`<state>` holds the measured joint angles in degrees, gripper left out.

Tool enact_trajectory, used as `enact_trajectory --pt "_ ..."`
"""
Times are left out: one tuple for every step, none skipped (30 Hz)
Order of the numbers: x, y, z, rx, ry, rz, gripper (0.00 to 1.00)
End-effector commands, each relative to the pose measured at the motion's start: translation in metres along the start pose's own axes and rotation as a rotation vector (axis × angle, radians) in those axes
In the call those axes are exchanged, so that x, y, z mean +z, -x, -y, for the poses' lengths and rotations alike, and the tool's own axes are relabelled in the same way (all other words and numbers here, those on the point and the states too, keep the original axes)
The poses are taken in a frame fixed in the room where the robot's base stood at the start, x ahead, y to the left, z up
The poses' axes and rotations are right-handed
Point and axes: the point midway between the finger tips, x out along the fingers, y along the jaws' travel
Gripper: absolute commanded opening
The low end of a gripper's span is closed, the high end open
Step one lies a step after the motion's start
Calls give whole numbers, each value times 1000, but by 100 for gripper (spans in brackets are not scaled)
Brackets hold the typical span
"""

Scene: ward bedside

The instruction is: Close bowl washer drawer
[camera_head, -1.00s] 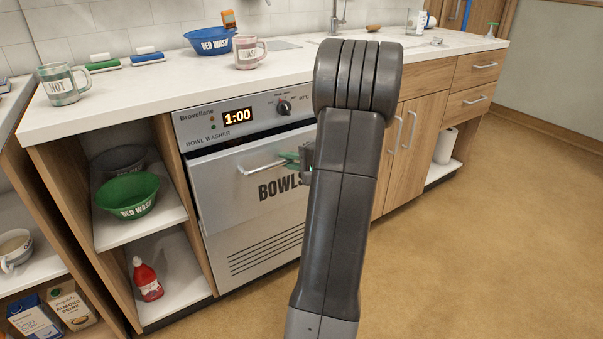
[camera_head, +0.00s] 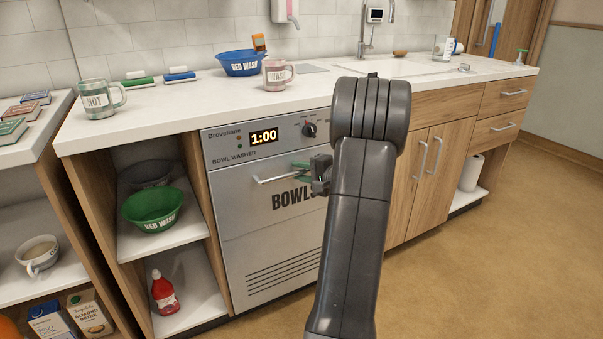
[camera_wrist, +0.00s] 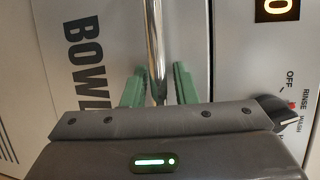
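The bowl washer (camera_head: 225,135) is a silver machine under the counter, its display reading 1:00. Its drawer (camera_head: 245,215), marked BOWLS, looks flush with the frame in the head view, with no clear gap along the top. The bar handle (camera_head: 272,180) runs across the drawer front and also shows in the wrist view (camera_wrist: 156,45). My gripper (camera_head: 301,170) is at the right part of the handle. In the wrist view its green fingers (camera_wrist: 158,88) stand open on either side of the bar, with space visible on both sides. My arm hides the drawer's right edge.
The counter (camera_head: 190,105) above holds a blue bowl (camera_head: 240,65), mugs and brushes. An open shelf with a green bowl (camera_head: 152,208) and a red bottle (camera_head: 163,295) is left of the washer. Wooden cupboards (camera_head: 408,195) stand right. The floor in front is clear.

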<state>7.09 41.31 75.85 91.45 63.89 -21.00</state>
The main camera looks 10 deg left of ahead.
Motion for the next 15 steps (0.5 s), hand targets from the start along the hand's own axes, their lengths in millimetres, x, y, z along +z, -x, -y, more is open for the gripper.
enact_trajectory --pt "0 -1 2 -4 1 0 36" --pt "0 -1 2 -4 1 0 36" --pt "0 -1 2 -4 1 0 36" --pt "0 -1 2 -4 1 0 36" --pt "0 -1 2 -5 1 0 36" --pt "0 -1 2 -5 1 1 36" --pt "0 -1 3 -5 1 1 36" --pt "0 -1 3 -5 1 1 36" --pt "0 -1 3 -5 2 1 36" --pt "0 0 3 -5 2 1 36" --pt "0 0 3 -5 2 0 36" --pt "0 3 4 -5 2 0 36" --pt "0 5 4 -5 1 -1 36" --pt "0 9 4 -5 1 -1 36" --pt "0 14 4 -4 0 -1 36"
